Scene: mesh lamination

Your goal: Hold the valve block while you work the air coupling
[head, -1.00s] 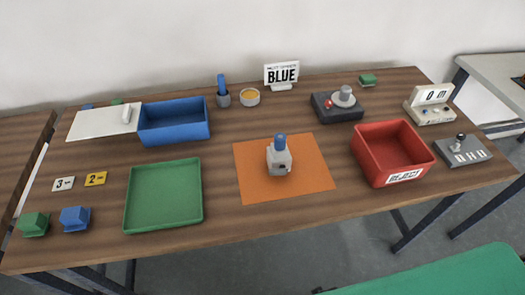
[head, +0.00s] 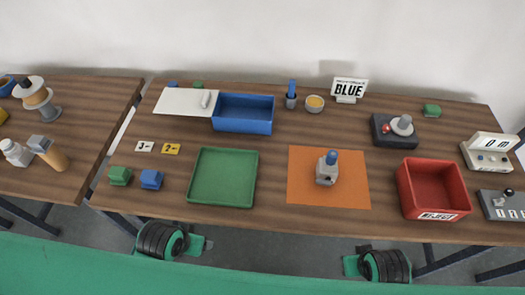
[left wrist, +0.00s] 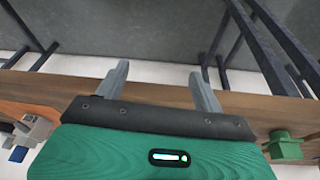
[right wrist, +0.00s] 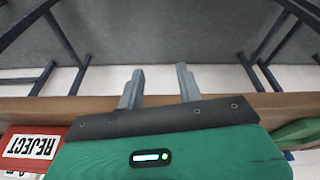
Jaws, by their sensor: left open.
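The valve block (head: 326,174) is a small grey block standing upright on an orange mat (head: 355,190). The blue air coupling (head: 331,157) sits on top of it. In the left wrist view, part of the grey block (left wrist: 38,128) shows at the left edge. My left gripper (left wrist: 158,82) is open and empty in front of the table edge, apart from the block. My right gripper (right wrist: 160,82) has its fingers apart with nothing between them, also in front of the table edge. Neither set of fingertips is clear in the head view.
A green tray (head: 191,190) lies left of the mat and a red REJECT bin (head: 404,196) right of it. Small green (head: 119,176) and blue (head: 151,179) blocks sit front left.

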